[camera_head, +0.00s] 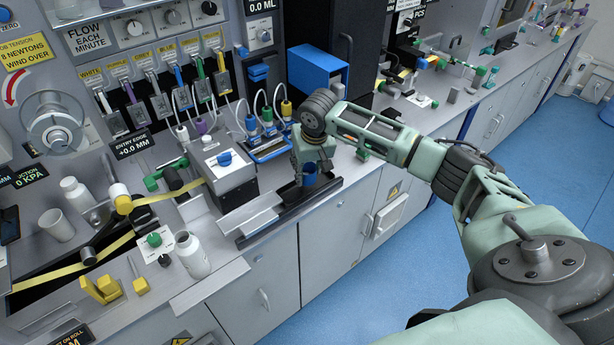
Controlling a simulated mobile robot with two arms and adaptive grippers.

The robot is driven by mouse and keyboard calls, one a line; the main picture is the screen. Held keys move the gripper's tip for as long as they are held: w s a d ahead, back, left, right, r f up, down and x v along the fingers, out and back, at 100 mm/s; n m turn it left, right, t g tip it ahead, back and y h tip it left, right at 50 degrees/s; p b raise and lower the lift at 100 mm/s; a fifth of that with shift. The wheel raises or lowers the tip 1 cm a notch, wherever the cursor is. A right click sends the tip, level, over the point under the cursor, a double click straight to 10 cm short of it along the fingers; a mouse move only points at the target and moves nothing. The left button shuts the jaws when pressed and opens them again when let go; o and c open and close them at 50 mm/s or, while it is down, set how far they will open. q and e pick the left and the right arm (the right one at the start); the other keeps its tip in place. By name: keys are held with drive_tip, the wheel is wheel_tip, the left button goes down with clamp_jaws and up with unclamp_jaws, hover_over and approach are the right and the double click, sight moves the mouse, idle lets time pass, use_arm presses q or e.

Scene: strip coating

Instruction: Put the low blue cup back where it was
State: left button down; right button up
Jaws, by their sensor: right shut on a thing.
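The low blue cup (309,173) is at the front edge of the bench, near the middle of the view. My right gripper (308,163) is above it and shut on it, with the wrist hiding much of its upper part. The cup is over a dark tray (327,190) along the bench edge; I cannot tell whether it touches the tray. My left gripper is not in view.
A blue rack with bottles (267,150) stands just left of the gripper. A grey box with a blue knob (226,170) and a white bottle (192,254) are further left. A blue box (317,70) stands behind my arm. The floor (345,262) in front is clear.

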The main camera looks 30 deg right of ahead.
sight(307, 178)
drive_tip(key=shift+s+p+x, duration=0.2)
drive_tip(key=shift+x, duration=0.85)
drive_tip(key=shift+s+p+x, duration=0.2)
drive_tip(key=shift+x, duration=0.85)
drive_tip(key=shift+a+f, duration=0.2)
drive_tip(key=shift+f, duration=0.05)
drive_tip(key=o, duration=1.2)
drive_tip(key=shift+r, duration=0.1)
drive_tip(key=v, duration=1.2)
drive_tip(key=shift+r+b, duration=0.1)
drive_tip(key=shift+b, duration=0.3)
